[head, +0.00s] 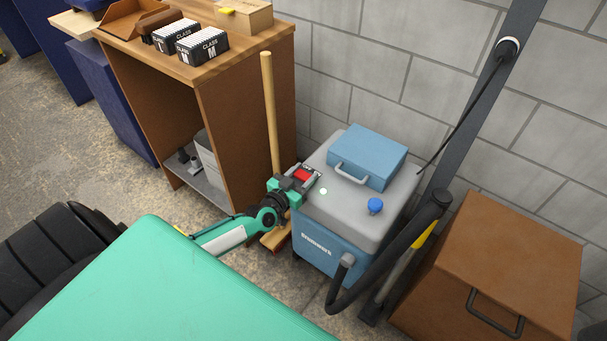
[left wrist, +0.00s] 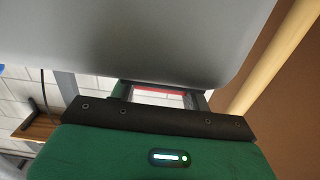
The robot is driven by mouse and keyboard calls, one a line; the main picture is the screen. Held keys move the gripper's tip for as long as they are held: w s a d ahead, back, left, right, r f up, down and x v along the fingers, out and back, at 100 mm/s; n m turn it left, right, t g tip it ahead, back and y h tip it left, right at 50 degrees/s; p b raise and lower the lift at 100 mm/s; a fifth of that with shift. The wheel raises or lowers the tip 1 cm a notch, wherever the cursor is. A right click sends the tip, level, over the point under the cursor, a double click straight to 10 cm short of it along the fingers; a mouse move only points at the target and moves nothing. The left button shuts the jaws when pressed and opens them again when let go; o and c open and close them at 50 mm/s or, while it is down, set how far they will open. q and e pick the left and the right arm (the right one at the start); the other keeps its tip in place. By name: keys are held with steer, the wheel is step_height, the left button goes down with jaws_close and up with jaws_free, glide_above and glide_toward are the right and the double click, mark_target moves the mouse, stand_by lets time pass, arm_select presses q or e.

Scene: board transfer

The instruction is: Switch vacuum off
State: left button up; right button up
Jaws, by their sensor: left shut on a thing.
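The vacuum (head: 325,243) is a blue box with a grey lid (head: 348,215), standing on the floor by the wall. A red switch (head: 302,175) shows at the lid's upper left edge, between the fingers of my left gripper (head: 305,178). That gripper is shut on it; a red strip (left wrist: 160,94) also shows between the fingers in the left wrist view. A small pale green light (head: 323,191) glows on the lid beside the gripper. A blue knob (head: 375,205) sits further right on the lid. The switch's exact position is hidden by the fingers.
A blue case (head: 367,157) rests on the lid. A black hose (head: 392,255) runs down the vacuum's right side, next to a brown box (head: 500,265). A wooden handle (head: 269,110) stands behind my gripper, against a brown shelf unit (head: 238,125).

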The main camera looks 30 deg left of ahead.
arm_select(q)
steer(key=shift+a+n, duration=0.1)
steer(key=shift+n, duration=1.2)
arm_select(e)
steer(key=shift+w+d+r, duration=0.1)
steer(key=shift+r, duration=0.05)
arm_select(q)
steer(key=shift+c, duration=0.2)
steer(key=o, duration=1)
steer(key=shift+s, duration=0.5)
steer(key=s+a+p, duration=0.1)
steer(key=s, duration=1.1)
steer(key=shift+s+p, duration=0.35)
steer(key=shift+s, duration=0.05)
arm_select(e)
steer(key=s+d+g, duration=0.1)
steer(key=s+d+r+g+h, duration=0.1)
steer(key=s+d, duration=0.1)
steer(key=shift+d+r+m+g, duration=0.1)
steer(key=shift+d+m+g, duration=0.15)
steer(key=shift+m+g, duration=0.05)
